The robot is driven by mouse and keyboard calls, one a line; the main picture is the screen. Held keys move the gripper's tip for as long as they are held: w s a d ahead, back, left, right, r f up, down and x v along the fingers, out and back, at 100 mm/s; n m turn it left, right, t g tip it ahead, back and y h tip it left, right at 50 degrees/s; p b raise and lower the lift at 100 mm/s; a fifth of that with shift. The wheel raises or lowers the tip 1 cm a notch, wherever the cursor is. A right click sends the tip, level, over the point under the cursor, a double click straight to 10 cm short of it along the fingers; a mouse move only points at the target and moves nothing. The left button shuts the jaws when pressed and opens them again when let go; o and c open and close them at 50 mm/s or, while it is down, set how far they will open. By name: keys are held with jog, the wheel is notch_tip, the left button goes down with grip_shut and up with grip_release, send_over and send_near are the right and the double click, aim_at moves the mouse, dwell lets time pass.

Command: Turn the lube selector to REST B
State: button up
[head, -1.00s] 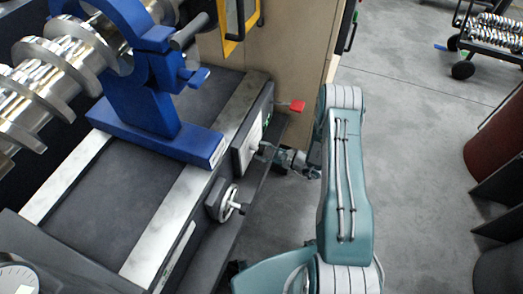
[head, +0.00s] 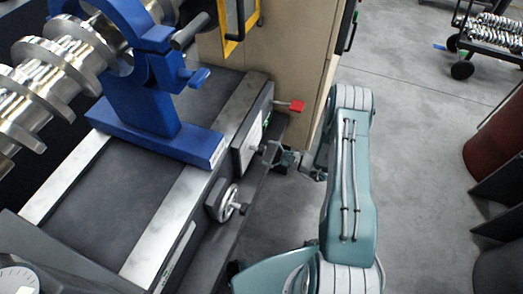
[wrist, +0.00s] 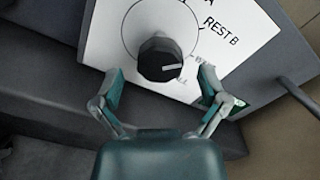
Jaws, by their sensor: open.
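The lube selector is a round black knob (wrist: 160,58) on a white plate (wrist: 118,62). The pale line on the knob points to the right in the wrist view. The printed label REST B (wrist: 221,31) is up and right of the knob, with a tick mark beside it. My gripper (wrist: 162,90) is open, with one finger on each side just below the knob; I see no contact. In the head view my gripper (head: 276,155) is beside the machine's side panel, where the knob is hidden.
A handwheel (head: 226,203) sticks out left of and below my gripper. A red-tipped lever (head: 293,106) juts out above it. The blue rest (head: 160,110) stands on the machine bed. Open floor (head: 420,140) lies to the right.

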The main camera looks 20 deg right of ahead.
jog(key=v, duration=0.9)
jog(key=shift+d, duration=0.15)
jog(key=s+a+r+n+g+h, duration=0.2)
jog(key=a+r+n+g, duration=0.35)
jog(key=r, duration=0.55)
jog(key=s+a+r+n+g+h, duration=0.1)
jog(key=s+a+r+n+g, duration=0.4)
jog(key=r, duration=0.7)
jog(key=s+r+n+t+h, duration=0.5)
jog(key=s+r+n+h, duration=0.3)
jog(key=s+r+h, duration=0.3)
notch_tip(320, 180, up, 5)
jog(key=s, duration=0.3)
jog(key=shift+d+h, duration=0.3)
jog(key=shift+d, duration=0.1)
jog(key=shift+w+r+t, duration=0.1)
jog(key=shift+t, duration=0.15)
